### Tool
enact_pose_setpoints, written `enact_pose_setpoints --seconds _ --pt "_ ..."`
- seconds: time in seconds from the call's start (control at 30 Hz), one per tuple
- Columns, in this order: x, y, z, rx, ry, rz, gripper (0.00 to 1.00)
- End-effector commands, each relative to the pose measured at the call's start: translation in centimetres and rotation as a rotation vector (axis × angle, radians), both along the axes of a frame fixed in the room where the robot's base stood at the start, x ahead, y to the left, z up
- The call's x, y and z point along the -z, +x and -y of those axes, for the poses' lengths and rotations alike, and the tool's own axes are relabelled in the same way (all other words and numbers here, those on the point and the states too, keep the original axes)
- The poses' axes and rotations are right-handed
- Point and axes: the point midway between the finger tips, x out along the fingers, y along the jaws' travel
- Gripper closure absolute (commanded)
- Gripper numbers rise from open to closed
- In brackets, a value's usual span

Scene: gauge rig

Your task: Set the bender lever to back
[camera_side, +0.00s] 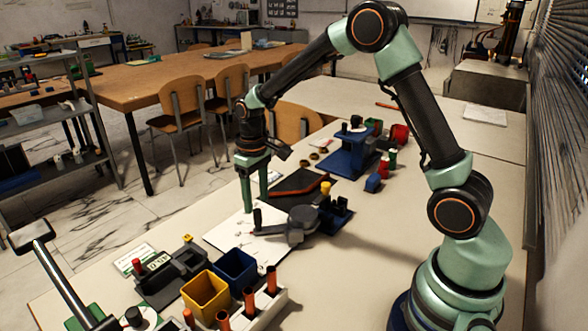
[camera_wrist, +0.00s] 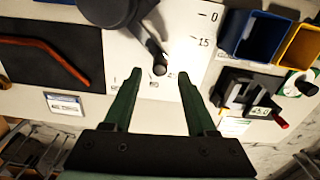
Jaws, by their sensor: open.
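The bender (camera_side: 302,218) is a dark grey round body on a white marked sheet in the side view. Its lever ends in a short upright black handle (camera_side: 257,218), pointing left. In the wrist view the bender body (camera_wrist: 105,10) is cut off at the top, and the handle (camera_wrist: 160,67) shows below it. My gripper (camera_side: 255,205) has two green fingers pointing down, close to the handle. In the wrist view my gripper (camera_wrist: 158,75) is open, with the handle between its fingertips and a gap on both sides. Whether a finger touches it is hard to tell.
A dark mat (camera_side: 300,186) with a red-brown bent rod lies behind the bender. A yellow bin (camera_side: 206,297) and a blue bin (camera_side: 236,270) stand in front. A blue stand (camera_side: 352,155) is farther back. The white sheet (camera_side: 250,250) around the lever is clear.

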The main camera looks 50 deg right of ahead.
Motion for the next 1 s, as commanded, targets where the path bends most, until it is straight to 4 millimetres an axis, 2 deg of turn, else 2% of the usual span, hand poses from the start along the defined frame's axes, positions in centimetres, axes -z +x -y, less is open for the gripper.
enact_pose_setpoints --seconds 0.1,0.3,0.67,0.7,0.83,1.0 --pt "2.1 -0.1 0.0 0.0 0.0 -0.003 0.43" --pt "4.1 0.0 0.0 0.0 0.0 -0.001 0.43" --pt "4.6 0.0 0.0 0.0 0.0 0.001 0.43" --pt "4.6 0.0 0.0 0.0 0.0 0.001 0.51" --pt "4.6 0.0 0.0 0.0 0.0 0.001 1.0" --pt "4.6 0.0 0.0 0.0 0.0 0.001 1.0"
